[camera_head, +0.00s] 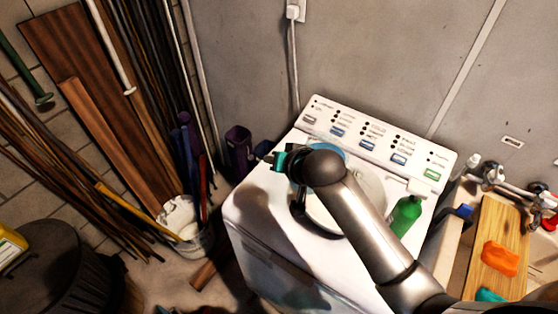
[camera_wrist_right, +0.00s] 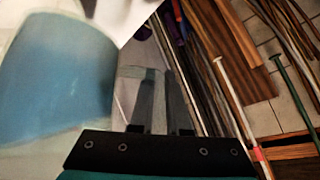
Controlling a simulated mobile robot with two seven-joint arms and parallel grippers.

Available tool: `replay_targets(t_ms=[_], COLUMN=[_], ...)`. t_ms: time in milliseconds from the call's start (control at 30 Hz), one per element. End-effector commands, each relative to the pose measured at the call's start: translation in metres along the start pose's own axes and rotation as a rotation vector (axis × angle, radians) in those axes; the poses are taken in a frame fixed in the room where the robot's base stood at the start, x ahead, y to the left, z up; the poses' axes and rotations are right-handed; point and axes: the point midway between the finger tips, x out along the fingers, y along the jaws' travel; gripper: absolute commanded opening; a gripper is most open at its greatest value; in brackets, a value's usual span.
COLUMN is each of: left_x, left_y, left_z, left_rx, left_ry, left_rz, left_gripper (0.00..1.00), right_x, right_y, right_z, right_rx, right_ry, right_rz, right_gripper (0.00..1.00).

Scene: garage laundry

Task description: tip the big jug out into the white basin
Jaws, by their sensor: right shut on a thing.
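The big jug (camera_wrist_right: 55,75) is see-through with blue liquid in it and fills the left of the right wrist view. In the head view only a blue part of it (camera_head: 329,149) shows behind my right arm, above the washing machine. My right gripper (camera_wrist_right: 160,100) is shut on the jug's clear handle; in the head view the gripper (camera_head: 272,159) is partly hidden by the wrist. A round white basin (camera_head: 368,205) sits on the washing machine below the arm, largely covered by it. I cannot tell the jug's exact tilt. My left gripper is not in view.
The white washing machine (camera_head: 262,215) has a control panel at its back. A green bottle (camera_head: 405,216) lies close to the basin. Poles, planks and a bucket (camera_head: 205,240) crowd the left.

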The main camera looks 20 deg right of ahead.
Motion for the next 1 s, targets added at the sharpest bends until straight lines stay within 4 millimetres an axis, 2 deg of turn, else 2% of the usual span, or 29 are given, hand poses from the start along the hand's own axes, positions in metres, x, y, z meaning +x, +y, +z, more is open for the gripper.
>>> replay_targets(t_ms=[233,1000], left_x=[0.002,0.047], left_y=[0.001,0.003], left_z=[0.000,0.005], left_rx=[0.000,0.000], left_ry=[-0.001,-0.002], left_rz=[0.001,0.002], left_gripper=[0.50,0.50], right_x=[-0.008,-0.019], right_y=[-0.005,-0.006], right_z=[-0.009,-0.020], right_rx=[0.139,0.302], right_ry=[0.006,0.002], right_rz=[-0.142,-0.307], right_gripper=[0.00,0.00])
